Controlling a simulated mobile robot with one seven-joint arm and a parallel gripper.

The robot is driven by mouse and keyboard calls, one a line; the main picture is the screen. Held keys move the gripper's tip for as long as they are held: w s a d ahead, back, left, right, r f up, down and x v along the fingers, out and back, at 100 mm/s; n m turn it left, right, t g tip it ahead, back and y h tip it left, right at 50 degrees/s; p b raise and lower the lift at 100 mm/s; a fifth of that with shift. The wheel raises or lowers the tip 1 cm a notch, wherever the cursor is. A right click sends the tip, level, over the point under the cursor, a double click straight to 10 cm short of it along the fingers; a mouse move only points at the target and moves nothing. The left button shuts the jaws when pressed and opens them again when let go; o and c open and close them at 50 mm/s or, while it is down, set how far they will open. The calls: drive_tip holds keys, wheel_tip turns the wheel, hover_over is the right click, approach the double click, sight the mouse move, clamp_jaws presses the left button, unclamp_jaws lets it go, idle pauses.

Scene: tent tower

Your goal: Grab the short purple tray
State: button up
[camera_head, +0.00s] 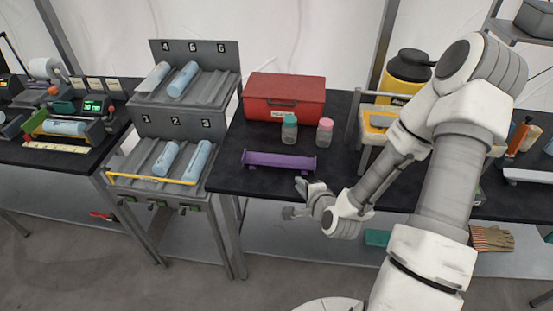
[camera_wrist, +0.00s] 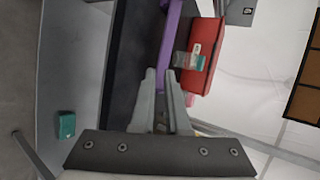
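The short purple tray (camera_head: 278,162) lies on the black table top near its front edge, in the middle of the head view. It looks empty, with raised ends. In the wrist view, part of the purple tray (camera_wrist: 171,38) shows beyond the fingertips, its top cut off by the frame edge. My gripper (camera_head: 294,198) is in front of the table edge, to the lower right of the tray and apart from it. In the wrist view, the fingers of my gripper (camera_wrist: 160,73) are apart with nothing between them.
A red box (camera_head: 284,97) stands behind the tray. A teal-lidded jar (camera_head: 289,130) and a pink-lidded jar (camera_head: 325,133) stand between them. A grey rack (camera_head: 187,75) with blue cylinders is at the left. A yellow container (camera_head: 407,72) is at the right.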

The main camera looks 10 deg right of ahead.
sight(283, 173)
drive_tip(key=shift+m+t, duration=0.3)
drive_tip(key=shift+m, duration=0.4)
drive_tip(key=b+x, duration=0.4)
drive_tip(key=b, duration=0.5)
drive_tip(key=shift+w+f, duration=0.2)
drive_tip(key=shift+f, duration=0.05)
drive_tip(key=b, duration=0.4)
drive_tip(key=shift+w+a+f, duration=0.15)
drive_tip(key=shift+w+f, duration=0.05)
drive_tip(key=shift+f, duration=0.05)
drive_tip(key=b+x, duration=0.4)
drive_tip(key=x, duration=0.3)
drive_tip(key=shift+a+r, duration=0.15)
drive_tip(key=b+x, duration=0.1)
drive_tip(key=x, duration=0.1)
drive_tip(key=b+x, duration=0.1)
drive_tip(key=x, duration=0.2)
drive_tip(key=shift+d, duration=0.2)
drive_tip(key=shift+w+f, duration=0.2)
